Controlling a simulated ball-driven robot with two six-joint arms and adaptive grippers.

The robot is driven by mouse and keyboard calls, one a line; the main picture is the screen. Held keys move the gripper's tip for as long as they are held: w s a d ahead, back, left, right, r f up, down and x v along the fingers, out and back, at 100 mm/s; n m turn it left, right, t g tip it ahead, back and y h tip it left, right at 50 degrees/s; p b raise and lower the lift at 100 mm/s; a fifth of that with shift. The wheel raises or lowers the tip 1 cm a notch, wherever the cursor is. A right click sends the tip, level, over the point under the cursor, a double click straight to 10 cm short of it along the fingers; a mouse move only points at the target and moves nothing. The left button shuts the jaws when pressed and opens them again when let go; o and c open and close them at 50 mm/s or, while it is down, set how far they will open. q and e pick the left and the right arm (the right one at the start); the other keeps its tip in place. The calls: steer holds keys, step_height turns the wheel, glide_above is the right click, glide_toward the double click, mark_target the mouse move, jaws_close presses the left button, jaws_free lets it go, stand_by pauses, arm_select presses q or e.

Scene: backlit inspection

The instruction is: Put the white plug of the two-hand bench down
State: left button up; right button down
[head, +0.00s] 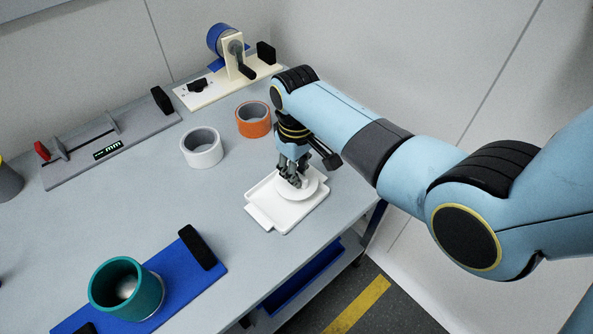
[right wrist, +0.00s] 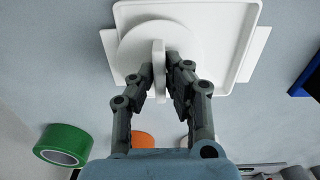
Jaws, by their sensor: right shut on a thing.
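The white plug (head: 309,189) is a round disc with an upright grip fin. In the head view it is over the white tray (head: 283,213), near the tray's far right part. My right gripper (head: 296,181) points down and is shut on the plug's fin. The right wrist view shows the two fingertips on either side of the fin of the plug (right wrist: 135,48), with the tray (right wrist: 232,40) beneath. Whether the plug touches the tray floor I cannot tell. The teal cup (head: 104,287) stands on a blue base (head: 187,272) with black handles. My left gripper is not in view.
A white tape roll (head: 202,148) and an orange roll (head: 254,119) lie beyond the tray. A grey gauge (head: 75,158) and a cream-based device (head: 212,85) stand at the back. A green roll (right wrist: 62,145) shows in the wrist view. The table's right edge is near the tray.

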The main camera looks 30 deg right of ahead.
steer(key=shift+f, duration=0.1)
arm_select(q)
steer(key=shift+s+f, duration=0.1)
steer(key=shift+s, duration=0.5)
arm_select(e)
steer(key=shift+f, duration=0.1)
steer(key=c, duration=1.4)
jaws_free()
steer(key=shift+o, duration=0.2)
steer(key=shift+r, duration=0.4)
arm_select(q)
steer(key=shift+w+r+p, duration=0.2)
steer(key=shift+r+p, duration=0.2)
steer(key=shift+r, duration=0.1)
arm_select(e)
step_height(320, 180, up, 12)
steer(key=shift+f, duration=0.25)
steer(key=shift+s, duration=0.1)
